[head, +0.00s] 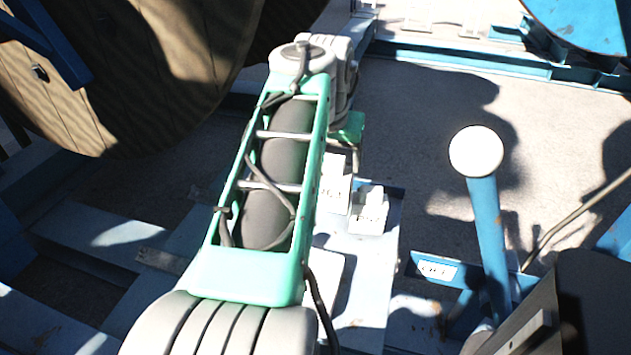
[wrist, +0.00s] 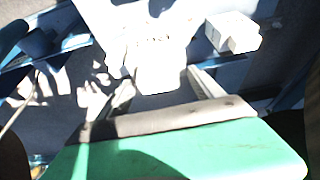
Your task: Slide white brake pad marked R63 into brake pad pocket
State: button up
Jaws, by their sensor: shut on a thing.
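My gripper (wrist: 163,88) shows from behind in the wrist view, with a finger on each side of a white block (wrist: 160,72). It is shut on this block, which I take to be the white brake pad. Dark marks show just beyond it, too blurred to read as R63. In the head view my gripper (head: 350,150) is partly hidden by my arm, above a white block (head: 335,188) with unclear marks. I cannot tell the brake pad pocket apart from the other bright white parts, nor whether the pad touches it.
Another white block (head: 368,212) stands on the pale plate (head: 378,262); a white block also shows at upper right in the wrist view (wrist: 232,32). A blue lever with a white knob (head: 476,151) rises at right. A large wooden reel (head: 130,60) fills the upper left.

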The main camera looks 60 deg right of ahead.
jog(key=w+d+f+b, duration=0.1)
jog(key=w+d+f, duration=0.1)
jog(key=f, duration=0.3)
jog(key=w+d+f+b, duration=0.1)
jog(key=w+d+f, duration=0.1)
jog(key=w+f, duration=0.2)
jog(key=shift+d+f, duration=0.25)
jog(key=shift+f, duration=0.25)
jog(key=o, duration=2.1)
